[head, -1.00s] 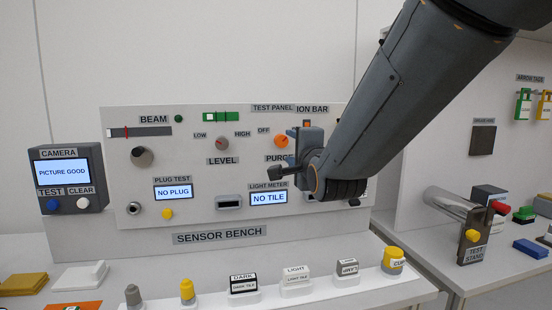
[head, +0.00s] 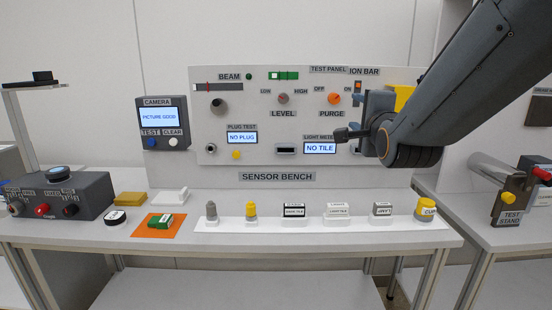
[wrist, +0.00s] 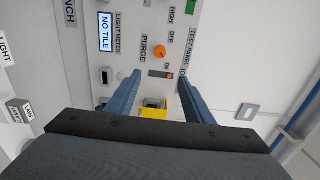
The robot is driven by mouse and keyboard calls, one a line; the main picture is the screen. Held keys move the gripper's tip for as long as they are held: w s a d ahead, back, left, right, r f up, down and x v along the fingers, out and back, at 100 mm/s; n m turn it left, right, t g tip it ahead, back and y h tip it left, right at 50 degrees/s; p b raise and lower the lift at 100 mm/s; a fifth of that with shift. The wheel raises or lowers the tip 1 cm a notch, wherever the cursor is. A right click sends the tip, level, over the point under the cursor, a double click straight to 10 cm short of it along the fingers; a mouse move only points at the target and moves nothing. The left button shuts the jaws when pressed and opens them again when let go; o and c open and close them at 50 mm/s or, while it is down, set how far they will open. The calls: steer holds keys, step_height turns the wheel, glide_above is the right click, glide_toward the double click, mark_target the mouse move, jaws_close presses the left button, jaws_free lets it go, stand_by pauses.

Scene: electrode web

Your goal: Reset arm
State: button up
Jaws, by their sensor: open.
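My gripper (head: 366,118) is in front of the right end of the sensor bench's upright test panel (head: 262,100). In the wrist view my gripper (wrist: 159,76) has its two blue-grey fingers spread apart with nothing held between them. Between the fingers show the panel's orange purge knob (wrist: 160,52), a dark ion bar slot (wrist: 161,74) and part of a yellow piece (wrist: 158,106). The yellow piece (head: 403,97) also shows behind my gripper in the head view. My arm crosses the upper right and hides the panel's right edge.
A white strip (head: 232,224) along the bench front holds several small parts and tiles. A camera box (head: 163,123) stands left of the panel, and a dark control box (head: 60,195) is further left. A test stand (head: 508,200) stands on the right table.

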steer(key=s+f+n+g, duration=0.5)
steer(key=f, duration=0.6)
steer(key=s+f+n+g, duration=0.5)
steer(key=f, duration=0.7)
steer(key=s+f+n+g, duration=0.4)
steer(key=s, duration=0.5)
steer(key=s+f+n+g, duration=0.4)
steer(key=s+f, duration=0.1)
steer(key=s, duration=0.4)
steer(key=shift+a+f, duration=0.15)
steer(key=shift+a, duration=0.15)
